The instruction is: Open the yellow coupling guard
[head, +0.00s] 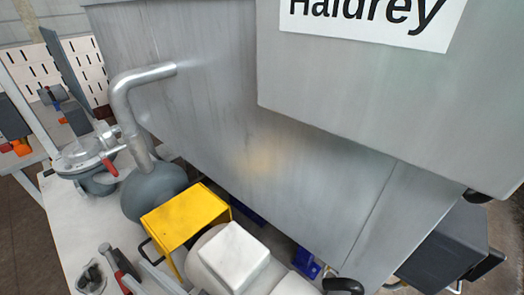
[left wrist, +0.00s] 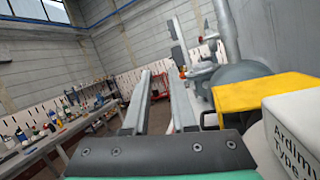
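The yellow coupling guard (head: 185,215) sits between the round grey pump casing (head: 153,190) and the pale motor with a white box (head: 233,255) on it. A dark handle (head: 145,246) stands out from its left side. In the left wrist view the guard (left wrist: 262,92) is at the right, beside the white labelled box (left wrist: 295,125). My left gripper (head: 138,266) shows at the bottom edge of the head view, just in front of the guard. Its two long grey fingers are apart and empty in the left wrist view (left wrist: 161,76). What lies under the guard is mostly hidden.
A large grey tank (head: 240,120) rises behind the guard. A silver pipe (head: 120,95) and a valve with a red handle (head: 110,167) stand to the left. A red-handled item (head: 124,262) is near the bottom. A workbench (left wrist: 75,135) is farther left in the left wrist view.

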